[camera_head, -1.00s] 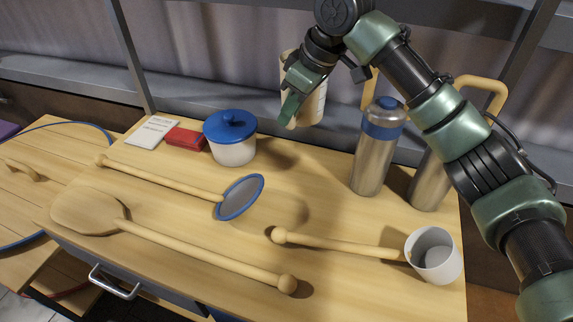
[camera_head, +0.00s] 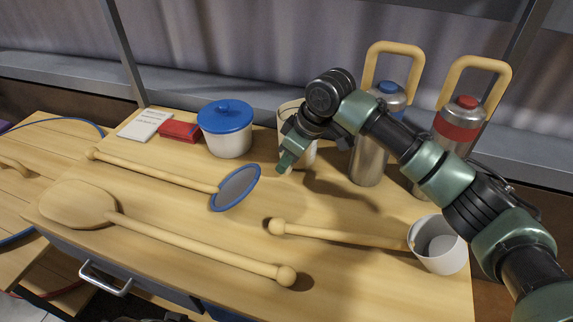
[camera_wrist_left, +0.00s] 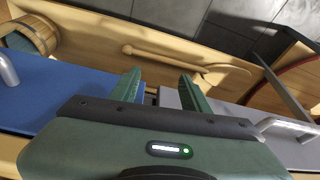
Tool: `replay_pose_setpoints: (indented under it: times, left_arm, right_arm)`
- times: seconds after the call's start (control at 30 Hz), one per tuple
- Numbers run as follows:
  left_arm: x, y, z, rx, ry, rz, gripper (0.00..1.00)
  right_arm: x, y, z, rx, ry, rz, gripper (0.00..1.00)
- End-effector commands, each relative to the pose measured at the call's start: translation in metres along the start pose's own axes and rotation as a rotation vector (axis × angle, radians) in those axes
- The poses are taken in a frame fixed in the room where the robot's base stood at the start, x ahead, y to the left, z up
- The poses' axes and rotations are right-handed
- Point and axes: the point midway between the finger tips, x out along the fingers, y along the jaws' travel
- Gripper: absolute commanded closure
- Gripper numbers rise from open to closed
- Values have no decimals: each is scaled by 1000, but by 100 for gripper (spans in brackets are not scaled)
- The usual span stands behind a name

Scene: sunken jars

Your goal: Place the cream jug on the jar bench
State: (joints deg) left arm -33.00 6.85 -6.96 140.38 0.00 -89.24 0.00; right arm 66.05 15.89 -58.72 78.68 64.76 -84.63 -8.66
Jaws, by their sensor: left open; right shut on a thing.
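The cream jug (camera_head: 288,110) is in my right gripper (camera_head: 287,147), at the back of the wooden bench (camera_head: 350,285), right of the blue-lidded jar (camera_head: 228,132). The gripper and wrist hide much of it. It looks upright and low over the bench top; I cannot tell if its base touches. My right gripper is shut on it. My left gripper (camera_wrist_left: 160,87) shows only in the left wrist view, open and empty, its fingers apart above the drawer fronts.
Two steel flasks, blue-topped (camera_head: 371,160) and red-topped (camera_head: 462,120), stand close right of the jug. A blue-rimmed strainer (camera_head: 236,187), wooden paddle (camera_head: 78,204), white cup (camera_head: 438,245), and red box (camera_head: 180,131) occupy the bench. The front right has bare wood.

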Motion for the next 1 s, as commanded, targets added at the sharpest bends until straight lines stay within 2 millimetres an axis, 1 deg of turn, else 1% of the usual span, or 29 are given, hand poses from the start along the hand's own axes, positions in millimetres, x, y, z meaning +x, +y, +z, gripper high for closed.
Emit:
replay_pose_setpoints:
  times: [0.07,0.17,0.37,0.53,0.57,0.6,0.63,1.0]
  left_arm:
    - [-5,0,0,0,3,-1,53]
    - [-8,0,0,0,4,-1,53]
    - [-7,0,0,0,3,-1,53]
    - [-2,0,1,0,-2,-1,53]
    - [-1,0,1,0,-3,-1,53]
    - [-1,0,1,0,-3,-1,53]
    - [-1,0,1,0,-2,-1,53]
    - [0,0,2,0,-5,-1,53]
  right_arm:
    - [5,1,1,-2,6,3,100]
    - [6,1,1,-3,7,4,100]
    - [6,1,1,-3,6,3,100]
    - [7,0,2,-3,6,3,100]
    - [9,0,3,-1,2,0,74]
    - [9,0,3,-1,2,0,63]
    - [9,0,3,-1,2,0,60]
    - [8,0,3,-1,2,1,60]
